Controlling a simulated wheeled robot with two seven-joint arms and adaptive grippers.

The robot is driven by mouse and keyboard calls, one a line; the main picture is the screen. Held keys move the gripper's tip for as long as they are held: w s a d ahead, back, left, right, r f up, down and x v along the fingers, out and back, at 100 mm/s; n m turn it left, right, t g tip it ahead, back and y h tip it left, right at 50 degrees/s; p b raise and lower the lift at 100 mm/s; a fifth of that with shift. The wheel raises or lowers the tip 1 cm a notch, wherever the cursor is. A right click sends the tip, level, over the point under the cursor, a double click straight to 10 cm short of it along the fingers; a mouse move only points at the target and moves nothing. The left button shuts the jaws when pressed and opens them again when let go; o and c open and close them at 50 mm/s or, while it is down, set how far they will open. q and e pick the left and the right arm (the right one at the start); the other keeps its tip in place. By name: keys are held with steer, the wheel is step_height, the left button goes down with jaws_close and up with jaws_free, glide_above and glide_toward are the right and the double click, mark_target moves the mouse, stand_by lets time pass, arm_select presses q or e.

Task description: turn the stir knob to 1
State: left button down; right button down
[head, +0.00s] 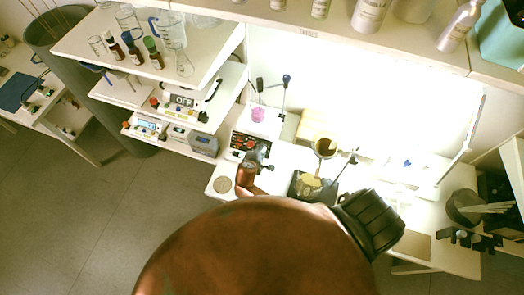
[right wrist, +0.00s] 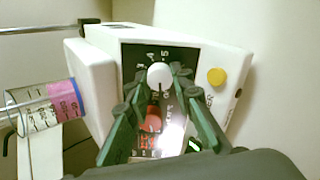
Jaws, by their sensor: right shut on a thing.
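The stirrer's front panel (head: 250,146) is black and stands on the bench in the middle of the head view. In the right wrist view the white-bodied device (right wrist: 95,68) shows its black panel close up, with a white round knob (right wrist: 160,74) among small white scale marks. A red knob (right wrist: 152,120) sits below it. My right gripper (right wrist: 159,80) is shut on the white knob, one green finger on each side. In the head view my right gripper (head: 263,158) is at the panel. Which mark the knob points to is too small to tell. My left gripper is not in view.
A beaker with pink liquid (right wrist: 62,100) is left of the panel; it also shows in the head view (head: 258,115). A dark hotplate-like base (head: 300,187) stands right of the panel. Shelves with glassware are at the upper left.

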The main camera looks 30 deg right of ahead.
steer(key=m+b, duration=0.1)
steer(key=m, duration=0.3)
steer(key=shift+f+b, duration=0.1)
steer(key=shift+b, duration=0.2)
steer(key=shift+m+b, duration=0.7)
steer(key=shift+m, duration=0.9)
steer(key=c, duration=1.7)
jaws_free()
steer(key=shift+a+r, duration=0.1)
steer(key=shift+r, duration=0.1)
